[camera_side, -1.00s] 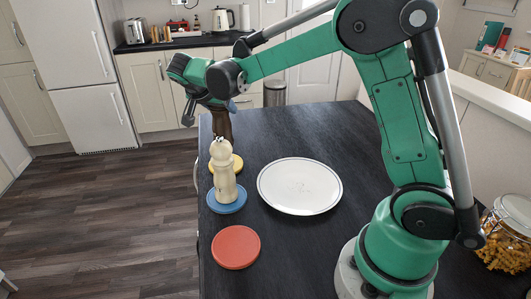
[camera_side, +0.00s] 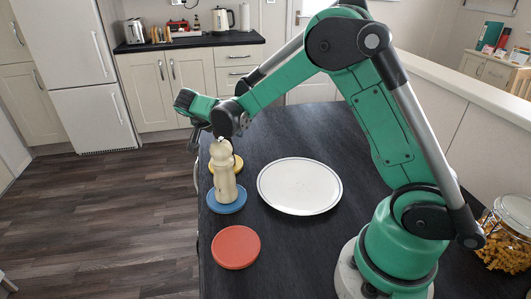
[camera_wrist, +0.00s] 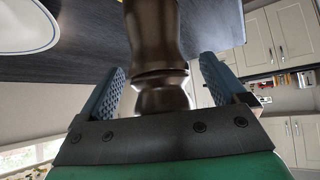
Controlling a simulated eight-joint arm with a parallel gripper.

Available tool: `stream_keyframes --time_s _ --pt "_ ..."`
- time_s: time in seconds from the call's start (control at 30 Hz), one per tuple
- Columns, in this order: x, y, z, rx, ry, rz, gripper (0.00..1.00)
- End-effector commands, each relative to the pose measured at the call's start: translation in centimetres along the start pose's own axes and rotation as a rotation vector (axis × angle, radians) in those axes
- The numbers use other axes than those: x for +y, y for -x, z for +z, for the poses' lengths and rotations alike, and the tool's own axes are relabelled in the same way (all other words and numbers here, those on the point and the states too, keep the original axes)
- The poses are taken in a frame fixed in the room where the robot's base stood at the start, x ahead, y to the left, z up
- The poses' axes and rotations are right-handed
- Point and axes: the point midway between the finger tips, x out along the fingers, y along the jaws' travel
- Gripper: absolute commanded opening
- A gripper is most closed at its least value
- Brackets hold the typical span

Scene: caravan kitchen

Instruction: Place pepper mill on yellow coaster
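The dark brown pepper mill (camera_wrist: 153,35) shows in the wrist view, with its knob near my palm. My gripper (camera_wrist: 162,64) has one blue finger on each side of it, with a visible gap at both sides, so it looks open around the mill. In the side view my gripper hangs low behind the cream mill (camera_side: 224,178), and the brown mill is hidden there. The yellow coaster (camera_side: 238,163) shows only partly behind the cream mill. Whether the brown mill's base rests on it cannot be seen.
The cream mill stands upright on a blue coaster (camera_side: 239,204), close in front of the yellow one. A red coaster (camera_side: 236,247) lies bare nearer the camera. A large white plate (camera_side: 300,186) lies to the right. A pasta jar (camera_side: 508,235) stands far right. The table's left edge is close.

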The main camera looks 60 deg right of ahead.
Motion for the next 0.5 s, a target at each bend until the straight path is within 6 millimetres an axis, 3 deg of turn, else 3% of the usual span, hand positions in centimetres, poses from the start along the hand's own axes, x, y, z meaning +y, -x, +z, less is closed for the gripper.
stream_keyframes --time_s 0.33,0.5 --pt "0.0 0.3 -0.3 0.000 0.000 0.000 0.92" --pt "0.0 3.0 -0.2 0.000 0.003 -0.003 0.92"
